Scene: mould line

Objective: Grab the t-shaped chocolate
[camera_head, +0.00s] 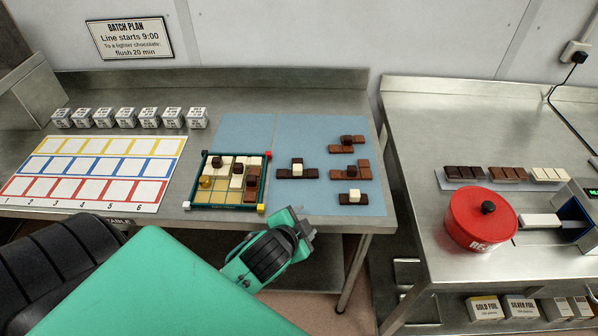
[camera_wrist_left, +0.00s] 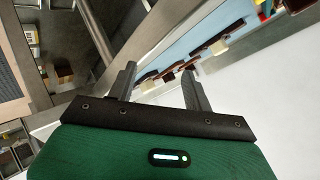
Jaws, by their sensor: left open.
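Several chocolate pieces lie on the blue mat (camera_head: 225,128). A dark piece with a white block on its middle (camera_head: 284,174) lies left of the others and looks T-shaped. To its right are a milk piece with a dark block (camera_head: 334,149), a second milk piece with a dark block (camera_head: 337,177) and a dark bar with a white block (camera_head: 344,201). My right gripper is out of view.
A green-walled tray (camera_head: 226,208) holding chocolate blocks stands left of the pieces. Printed cubes (camera_head: 125,117) and a numbered card (camera_head: 85,171) lie farther left. A red tub (camera_head: 478,222) stands on the right bench, across a gap. The mat's upper left is clear.

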